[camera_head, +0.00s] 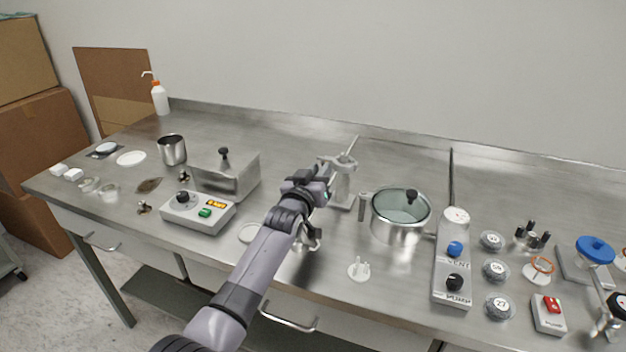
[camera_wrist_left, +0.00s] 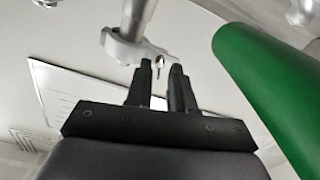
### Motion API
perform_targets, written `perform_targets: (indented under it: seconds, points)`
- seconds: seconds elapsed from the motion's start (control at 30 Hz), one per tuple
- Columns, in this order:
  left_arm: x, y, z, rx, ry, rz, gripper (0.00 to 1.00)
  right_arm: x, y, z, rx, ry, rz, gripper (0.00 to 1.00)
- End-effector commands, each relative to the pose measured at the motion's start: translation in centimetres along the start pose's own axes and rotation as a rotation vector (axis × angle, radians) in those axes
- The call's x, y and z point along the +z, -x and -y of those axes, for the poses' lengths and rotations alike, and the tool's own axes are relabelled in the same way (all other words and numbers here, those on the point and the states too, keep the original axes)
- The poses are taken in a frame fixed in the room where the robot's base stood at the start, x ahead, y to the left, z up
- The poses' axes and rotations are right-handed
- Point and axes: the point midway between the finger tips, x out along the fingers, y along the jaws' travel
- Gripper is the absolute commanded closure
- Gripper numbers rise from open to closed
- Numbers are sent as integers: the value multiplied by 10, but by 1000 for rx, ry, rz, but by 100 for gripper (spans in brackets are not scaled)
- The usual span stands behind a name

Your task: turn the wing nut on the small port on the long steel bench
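My left gripper (camera_head: 322,182) is at a metal port stand (camera_head: 343,180) in the middle of the long steel bench (camera_head: 290,131). In the left wrist view, a light grey clamp (camera_wrist_left: 124,48) sits around a metal pipe (camera_wrist_left: 138,16). A small metal piece, which looks like the wing nut (camera_wrist_left: 160,62), shows at the clamp's right end. The two dark fingertips of my left gripper (camera_wrist_left: 159,68) are apart, one on each side of this piece. I cannot tell whether they touch it. My right gripper does not show.
A lidded pot (camera_head: 397,232) stands right of the port, and a grey control box (camera_head: 197,212) lies to the left. A small white pronged part (camera_head: 359,269) lies in front. A large green cylinder (camera_wrist_left: 265,75) fills the right of the wrist view.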

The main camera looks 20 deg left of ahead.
Motion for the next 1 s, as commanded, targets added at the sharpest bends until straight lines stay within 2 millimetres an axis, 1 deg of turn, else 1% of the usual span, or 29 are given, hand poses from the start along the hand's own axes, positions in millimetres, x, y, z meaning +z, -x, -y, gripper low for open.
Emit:
perform_targets:
  seconds: [0.4, 0.53, 0.73, 1.0]
  points:
    - [-1, 44, 0, 1, -1, -2, 77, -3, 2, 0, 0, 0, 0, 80]
    - [0, 55, 0, 1, -1, -2, 77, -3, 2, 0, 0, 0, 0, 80]
    - [-1, 64, 0, 1, 0, -2, 77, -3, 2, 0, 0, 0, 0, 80]
    - [-1, 65, 0, 1, -1, -2, 77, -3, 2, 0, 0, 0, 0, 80]
